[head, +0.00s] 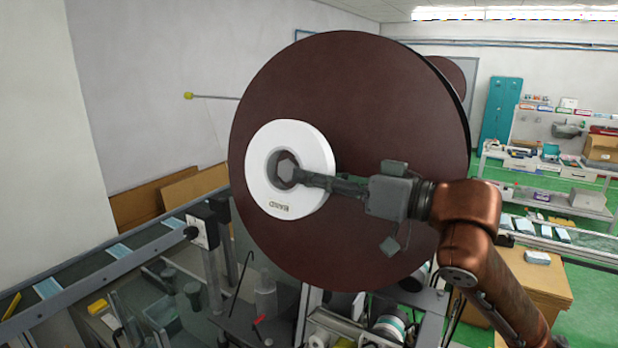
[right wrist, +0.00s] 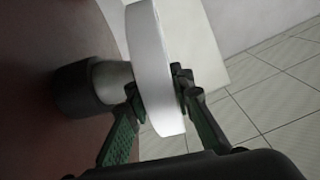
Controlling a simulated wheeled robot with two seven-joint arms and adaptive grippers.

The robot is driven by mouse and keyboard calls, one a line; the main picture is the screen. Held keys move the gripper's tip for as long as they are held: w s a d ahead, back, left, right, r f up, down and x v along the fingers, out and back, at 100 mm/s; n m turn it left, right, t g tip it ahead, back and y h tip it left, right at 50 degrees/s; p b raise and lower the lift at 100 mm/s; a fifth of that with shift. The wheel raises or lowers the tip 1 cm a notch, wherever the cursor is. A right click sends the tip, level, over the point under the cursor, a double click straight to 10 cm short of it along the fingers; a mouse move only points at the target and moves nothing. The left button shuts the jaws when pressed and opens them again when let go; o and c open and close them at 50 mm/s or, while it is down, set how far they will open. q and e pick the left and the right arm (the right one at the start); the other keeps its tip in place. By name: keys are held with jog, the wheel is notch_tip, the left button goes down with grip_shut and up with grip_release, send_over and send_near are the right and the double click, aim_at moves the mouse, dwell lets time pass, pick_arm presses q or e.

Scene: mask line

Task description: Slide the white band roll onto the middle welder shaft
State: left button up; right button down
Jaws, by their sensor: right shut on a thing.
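The white band roll (head: 262,143) shows face-on in the head view, in front of a large dark red disc (head: 345,85). My right gripper (head: 312,180) reaches over its right side and is shut on its rim. In the right wrist view, the roll (right wrist: 157,75) stands between the two fingers (right wrist: 157,106). Behind it, a grey tapered shaft (right wrist: 112,80) on a dark collar (right wrist: 74,91) comes out of the disc and meets the roll's back. A grey end shows in the roll's hole, partly covered by the finger; how far the shaft enters is hidden. My left gripper is out of view.
A second dark red disc (head: 449,72) shows behind the large one. A thin rod with a yellow tip (head: 189,96) sticks out at left. Machine parts (head: 340,325) and a rail (head: 90,263) lie below. Shelves (head: 560,160) stand far right.

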jog(key=shift+w+d+f, duration=0.1)
jog(key=shift+w+d, duration=0.25)
jog(key=shift+w, duration=0.15)
jog(key=shift+w+d+f+p, duration=0.3)
jog(key=shift+w+d+p, duration=0.5)
jog(key=shift+w, duration=0.2)
jog(key=shift+w+d+f+p, duration=0.3)
jog(key=shift+w+d+p, duration=0.35)
jog(key=shift+w+d, duration=0.3)
jog(key=shift+f, duration=0.1)
jog(key=c, duration=2.1)
grip_release()
jog(key=shift+o, duration=1.4)
jog(key=shift+w+f, duration=0.15)
jog(key=shift+w, duration=0.3)
jog(key=shift+o, duration=1)
jog(key=shift+a, duration=0.2)
jog(key=shift+d, duration=0.1)
